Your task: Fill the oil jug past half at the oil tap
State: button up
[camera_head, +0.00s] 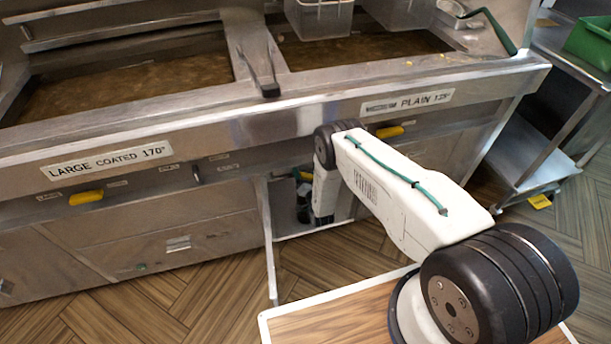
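My arm reaches forward and down into an opening in the front of the fryer (150,235), below the counter's middle. The dark end of the arm, with my gripper (304,206), is small and shadowed there. I cannot make out its fingers or whether they hold anything. A small yellow-orange part (304,176) shows in the opening just above it; I cannot tell whether it is the oil tap. I cannot make out the oil jug; my arm and the shadow cover much of the opening.
Two oil vats, left (130,85) and right (360,47), lie above, with tongs (268,80) between them. Yellow handles (87,198) (390,131) stick out of the front. A thin door edge (270,250) stands left of the opening. A steel table (575,75) holds a green bin (592,42).

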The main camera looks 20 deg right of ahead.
jog(key=c, duration=0.6)
jog(key=shift+n, duration=3.4)
jog(key=o, duration=1)
